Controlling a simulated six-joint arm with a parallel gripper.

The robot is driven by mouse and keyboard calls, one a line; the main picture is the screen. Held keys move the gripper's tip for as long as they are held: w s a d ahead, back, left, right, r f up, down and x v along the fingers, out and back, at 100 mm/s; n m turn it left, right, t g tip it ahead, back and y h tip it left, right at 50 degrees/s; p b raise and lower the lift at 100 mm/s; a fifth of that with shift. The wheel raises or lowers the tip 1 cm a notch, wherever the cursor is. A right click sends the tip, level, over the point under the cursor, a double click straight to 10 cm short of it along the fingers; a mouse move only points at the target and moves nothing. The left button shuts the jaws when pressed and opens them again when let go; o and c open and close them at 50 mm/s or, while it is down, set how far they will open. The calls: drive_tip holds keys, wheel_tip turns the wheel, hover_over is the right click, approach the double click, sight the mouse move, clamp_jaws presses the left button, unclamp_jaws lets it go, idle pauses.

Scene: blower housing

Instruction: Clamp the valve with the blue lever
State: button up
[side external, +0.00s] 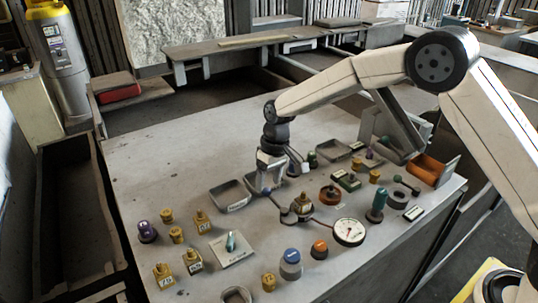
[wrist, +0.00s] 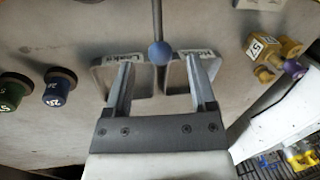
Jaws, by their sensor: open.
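My gripper (side external: 268,188) is low over the middle of the bench in the side view, pointing down. In the wrist view my gripper (wrist: 161,68) is open, with one finger on each side of a blue ball (wrist: 161,53). The ball is the end of a thin grey rod (wrist: 157,18), which runs out of the top of the picture. Neither finger appears to touch the ball or rod. The valve body that this lever belongs to is outside the wrist view. In the side view my gripper hides much of that spot, and I cannot make out the blue ball.
Two small grey labelled trays (wrist: 127,78) lie just beyond the fingers. Blue (wrist: 55,90) and green (wrist: 12,92) knobs stand left, a yellow valve (wrist: 268,58) right. A dial gauge (side external: 349,232) and several brass fittings (side external: 192,261) crowd the bench. The back left is clear.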

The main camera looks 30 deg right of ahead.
drive_tip(key=shift+s+a+f, duration=0.1)
drive_tip(key=shift+a+f, duration=0.05)
drive_tip(key=shift+f, duration=0.6)
drive_tip(key=shift+a+f, duration=0.1)
drive_tip(key=shift+f, duration=0.6)
clamp_jaws()
idle(0.4)
